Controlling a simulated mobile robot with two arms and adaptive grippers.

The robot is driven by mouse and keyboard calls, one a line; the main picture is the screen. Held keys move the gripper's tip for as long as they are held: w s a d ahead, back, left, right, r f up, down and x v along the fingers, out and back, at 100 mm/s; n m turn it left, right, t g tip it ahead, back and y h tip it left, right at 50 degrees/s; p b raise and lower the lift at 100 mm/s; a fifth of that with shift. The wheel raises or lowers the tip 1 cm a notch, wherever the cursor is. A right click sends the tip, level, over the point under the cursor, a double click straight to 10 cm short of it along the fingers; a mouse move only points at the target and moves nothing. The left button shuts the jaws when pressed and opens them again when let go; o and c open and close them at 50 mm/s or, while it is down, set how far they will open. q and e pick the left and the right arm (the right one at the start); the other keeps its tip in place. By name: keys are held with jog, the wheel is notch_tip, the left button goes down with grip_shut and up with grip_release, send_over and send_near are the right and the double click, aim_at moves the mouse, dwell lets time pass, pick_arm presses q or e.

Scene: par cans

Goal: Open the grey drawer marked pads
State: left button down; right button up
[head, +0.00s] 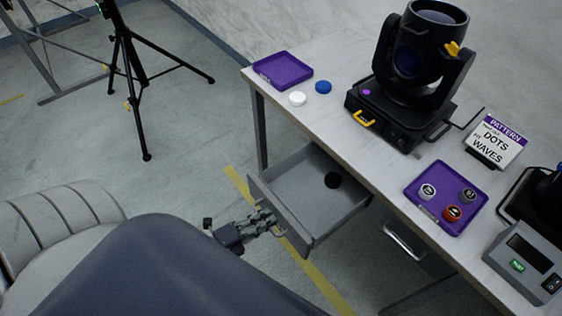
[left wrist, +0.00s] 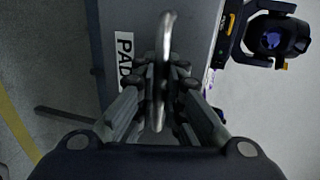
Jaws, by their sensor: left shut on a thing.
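The grey drawer (head: 309,192) under the table is pulled well out, and a round black pad (head: 333,180) lies inside it. Its front shows in the left wrist view (left wrist: 190,30), with a white label (left wrist: 125,55) reading "PAD", the rest hidden by my fingers. My left gripper (head: 265,222) is at the drawer front, shut on the metal bar handle (left wrist: 166,60), which stands upright between the fingers in the left wrist view. My right gripper is not in view.
The table (head: 345,140) carries a moving-head lamp (head: 410,75), a purple tray (head: 283,70), a white disc (head: 297,98), a blue disc (head: 323,87), a purple tray (head: 425,169) with three round pieces and a "PATTERN" sign (head: 494,142). Another handle (head: 404,242) is right of the open drawer. A black tripod (head: 135,75) stands behind.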

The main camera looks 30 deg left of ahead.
pick_arm(q)
jog(key=shift+f+v, duration=0.15)
jog(key=shift+v, duration=0.55)
jog(key=shift+f+v, duration=0.15)
jog(key=shift+v, duration=0.55)
jog(key=c, duration=2)
grip_release()
jog(key=shift+o, duration=0.2)
jog(key=v, duration=1.2)
